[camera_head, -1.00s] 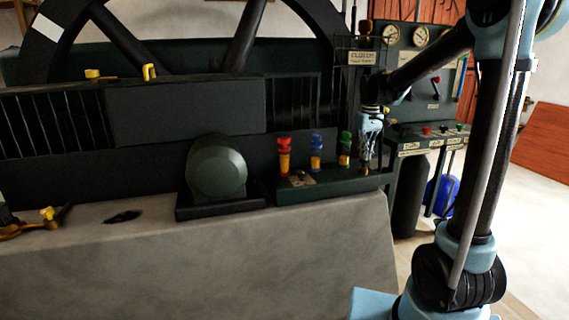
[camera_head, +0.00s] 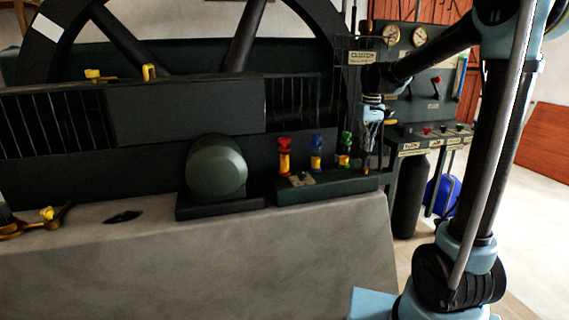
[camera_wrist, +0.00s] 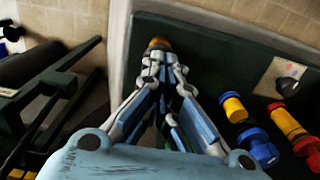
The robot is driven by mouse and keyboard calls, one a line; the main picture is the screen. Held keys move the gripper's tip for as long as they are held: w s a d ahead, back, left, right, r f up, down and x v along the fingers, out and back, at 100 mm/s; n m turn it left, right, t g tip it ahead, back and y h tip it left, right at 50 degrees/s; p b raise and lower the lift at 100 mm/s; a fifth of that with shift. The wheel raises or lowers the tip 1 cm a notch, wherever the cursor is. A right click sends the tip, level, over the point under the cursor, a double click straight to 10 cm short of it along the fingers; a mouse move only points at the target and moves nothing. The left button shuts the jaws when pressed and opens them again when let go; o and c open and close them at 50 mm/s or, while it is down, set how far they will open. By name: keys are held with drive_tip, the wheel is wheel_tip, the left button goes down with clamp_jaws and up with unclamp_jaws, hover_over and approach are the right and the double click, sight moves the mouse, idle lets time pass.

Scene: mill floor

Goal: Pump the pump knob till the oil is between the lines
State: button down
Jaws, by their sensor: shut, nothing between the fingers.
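A small orange-brown knob (camera_wrist: 158,43) stands at the right end of the dark green oiler block (camera_head: 330,186). In the head view it is a thin brownish upright piece (camera_head: 366,163). My gripper (camera_head: 369,146) points down just above it. In the wrist view my closed fingertips (camera_wrist: 164,58) overlap the knob; whether they touch it is unclear. A row of red (camera_head: 284,152), blue (camera_head: 317,152) and green (camera_head: 345,150) topped oilers with yellow lower parts stands to its left. No oil level or level lines can be made out.
A label plate with a small dark knob (camera_head: 302,180) is on the block's left part. A rounded green housing (camera_head: 217,168) stands further left. A clutch sign (camera_head: 361,57) and dark rails are close behind my gripper. A control panel with gauges (camera_head: 391,35) is behind right.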

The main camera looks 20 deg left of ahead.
drive_tip(key=shift+r, duration=2.5)
drive_tip(key=s+d+f+m, duration=0.2)
drive_tip(key=s+d, duration=0.7)
drive_tip(key=s+d+f+m, duration=0.1)
drive_tip(key=s+d+f, duration=0.3)
drive_tip(key=s+f, duration=0.2)
drive_tip(key=s+d+f+m+t, duration=0.1)
drive_tip(key=s+d+f, duration=0.3)
drive_tip(key=s, duration=0.5)
drive_tip(key=s+d+f+m+t, duration=0.1)
drive_tip(key=s+d+f+m, duration=0.1)
drive_tip(key=s+d+f, duration=0.2)
drive_tip(key=s+f, duration=0.3)
drive_tip(key=shift+s+f+m, duration=0.3)
drive_tip(key=shift+s+f, duration=0.05)
drive_tip(key=shift+f, duration=0.05)
drive_tip(key=shift+d, duration=0.1)
